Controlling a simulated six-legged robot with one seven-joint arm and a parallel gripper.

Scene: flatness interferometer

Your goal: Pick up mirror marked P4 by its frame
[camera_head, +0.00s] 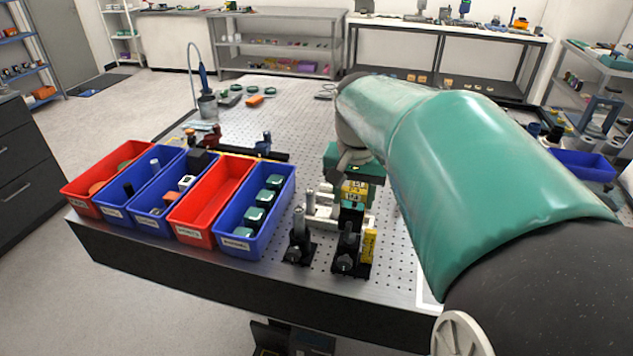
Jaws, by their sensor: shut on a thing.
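My gripper (353,180) is at the front middle of the perforated optical table, under its green housing and partly hidden by my green arm. It points down and is shut on a small mirror mount with a yellow label (355,190). The label is too small to read, so I cannot confirm the P4 mark. The held mount is just above or touching a black post holder (347,252); I cannot tell which. The fingertips and the mirror face are not clear.
A second black post holder (299,245) stands left of it, and a yellow tag (368,247) stands right. A blue bin (228,245) with several green-topped items and an empty red bin (213,200) line the table's front left.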

